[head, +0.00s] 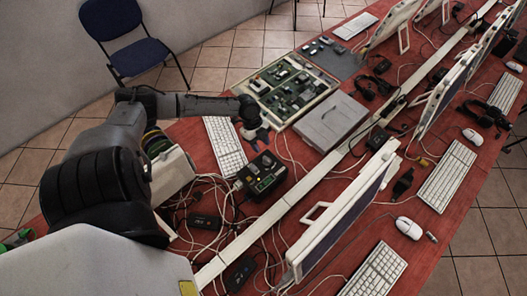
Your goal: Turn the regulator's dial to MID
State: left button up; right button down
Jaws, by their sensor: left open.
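A black box with small pale and greenish parts on its top (262,175) stands on the red table, with cables around it. It looks like the regulator; its dial and any MID mark are too small to read. My left arm comes in from the left, and my left gripper (256,138) is just behind the box in the picture, open and apart from it. Nothing shows held between its fingers. My right gripper is not in view.
A white keyboard (225,145) lies left of my left gripper. A grey closed case (330,121) and a tray of parts (318,92) lie beyond. White cables tangle around black adapters (205,222). A monitor (342,222) stands to the right of the box.

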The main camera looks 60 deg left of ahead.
pick_arm(q)
jog(key=v, duration=0.7)
jog(key=shift+r, duration=0.2)
dwell(0.4)
jog(key=shift+s, duration=0.15)
